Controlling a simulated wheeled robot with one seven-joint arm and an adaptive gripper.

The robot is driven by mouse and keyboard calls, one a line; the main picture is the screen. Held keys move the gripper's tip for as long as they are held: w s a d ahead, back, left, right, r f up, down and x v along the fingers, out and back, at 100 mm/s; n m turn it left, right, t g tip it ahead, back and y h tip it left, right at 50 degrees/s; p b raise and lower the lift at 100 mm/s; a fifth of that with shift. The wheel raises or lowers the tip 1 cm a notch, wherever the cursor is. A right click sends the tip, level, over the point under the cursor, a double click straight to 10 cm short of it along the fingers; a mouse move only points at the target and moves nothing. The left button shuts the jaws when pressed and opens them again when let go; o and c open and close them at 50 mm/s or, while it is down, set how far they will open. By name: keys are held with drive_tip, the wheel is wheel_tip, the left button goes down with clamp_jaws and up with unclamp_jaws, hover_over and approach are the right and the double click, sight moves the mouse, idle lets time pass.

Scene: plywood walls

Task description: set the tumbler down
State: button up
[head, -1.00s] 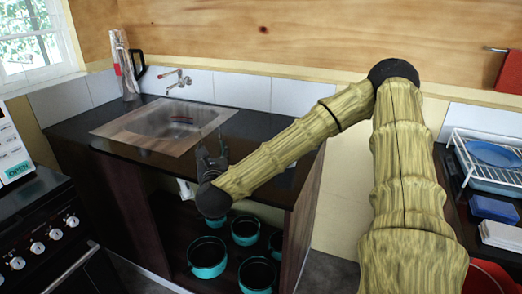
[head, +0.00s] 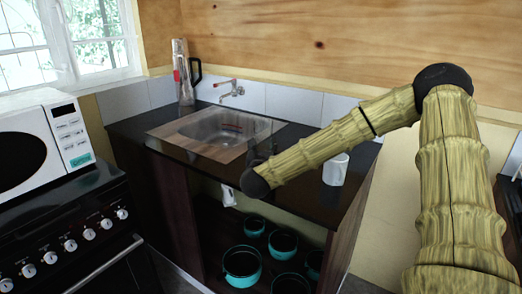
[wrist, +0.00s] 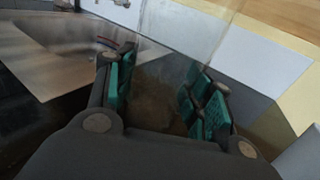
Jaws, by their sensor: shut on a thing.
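The tumbler is clear glass and hard to make out. In the wrist view the tumbler (wrist: 165,58) stands between the teal pads of my gripper (wrist: 163,92), which is shut on it. Its glass walls reach up past the fingertips, and the sink shows to its left. In the head view my gripper (head: 262,152) is small, dark and partly hidden by my forearm. It is over the dark counter (head: 215,170), by the front right corner of the sink. I cannot tell whether the tumbler's base touches the counter.
A white mug (head: 335,169) stands on the counter right of my gripper, just beyond my forearm. The sink (head: 222,127) with its tap (head: 231,90) lies behind. Teal pots (head: 242,262) sit below.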

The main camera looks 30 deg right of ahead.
drive_tip(key=w, duration=0.1)
drive_tip(key=w+d, duration=0.1)
drive_tip(key=w, duration=0.3)
drive_tip(key=shift+d+f+p, duration=0.25)
drive_tip(key=shift+d+p, duration=0.1)
drive_tip(key=shift+f+p, duration=0.35)
drive_tip(key=shift+f, duration=1.4)
